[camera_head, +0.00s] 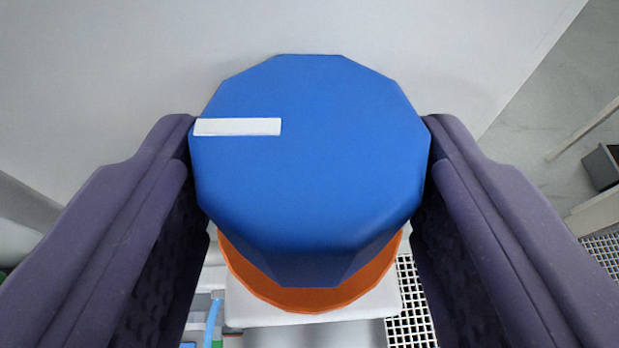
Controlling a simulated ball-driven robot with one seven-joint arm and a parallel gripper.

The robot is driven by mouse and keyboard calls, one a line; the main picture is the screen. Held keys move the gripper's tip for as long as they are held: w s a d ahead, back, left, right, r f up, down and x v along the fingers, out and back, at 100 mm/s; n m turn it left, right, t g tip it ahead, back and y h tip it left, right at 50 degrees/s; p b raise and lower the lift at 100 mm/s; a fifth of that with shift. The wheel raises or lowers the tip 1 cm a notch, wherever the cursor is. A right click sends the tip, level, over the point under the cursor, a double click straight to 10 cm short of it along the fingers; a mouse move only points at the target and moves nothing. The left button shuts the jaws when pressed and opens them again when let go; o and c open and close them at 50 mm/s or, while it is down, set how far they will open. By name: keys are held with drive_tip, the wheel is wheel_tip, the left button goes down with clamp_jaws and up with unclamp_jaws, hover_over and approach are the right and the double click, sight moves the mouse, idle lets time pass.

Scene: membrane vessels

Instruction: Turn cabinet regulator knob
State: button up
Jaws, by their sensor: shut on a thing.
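The regulator knob (320,170) is a large blue many-sided knob in the middle of the head camera view. A white marker bar (238,127) on its face points to the left. My gripper (310,150) has one dark purple finger on each side of the knob, and both fingers touch its sides. It is shut on the knob. An orange ring (300,299) shows below the knob, behind it. The knob hides most of this ring and whatever it is mounted on.
A pale grey cabinet surface (150,60) fills the upper left and middle. A white block (365,308) sits below the orange ring. Metal grating (408,300) shows at lower right, and grey floor (570,90) at upper right. A blue pipe (212,322) shows at lower left.

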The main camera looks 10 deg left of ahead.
drive_tip(key=m+h+p, duration=0.1)
drive_tip(key=p, duration=0.1)
drive_tip(key=m+h+p, duration=0.1)
drive_tip(key=h+p, duration=0.1)
drive_tip(key=p, duration=0.1)
drive_tip(key=r+m+h+p, duration=0.1)
drive_tip(key=p, duration=0.2)
drive_tip(key=shift+s+a+m, duration=0.15)
drive_tip(key=shift+a+m, duration=0.25)
drive_tip(key=shift+c, duration=0.3)
drive_tip(key=m+h+p, duration=0.2)
drive_tip(key=h+p, duration=0.1)
drive_tip(key=m+g+h+p, duration=0.1)
drive_tip(key=m+h+p, duration=0.1)
drive_tip(key=shift+a+f, duration=0.15)
drive_tip(key=shift+f, duration=0.2)
drive_tip(key=shift+f+g, duration=0.1)
drive_tip(key=shift+g, duration=0.2)
drive_tip(key=o, duration=1)
drive_tip(key=shift+w+d, duration=0.2)
drive_tip(key=shift+o, duration=0.2)
drive_tip(key=shift+a+f, duration=0.1)
drive_tip(key=shift+f, duration=0.1)
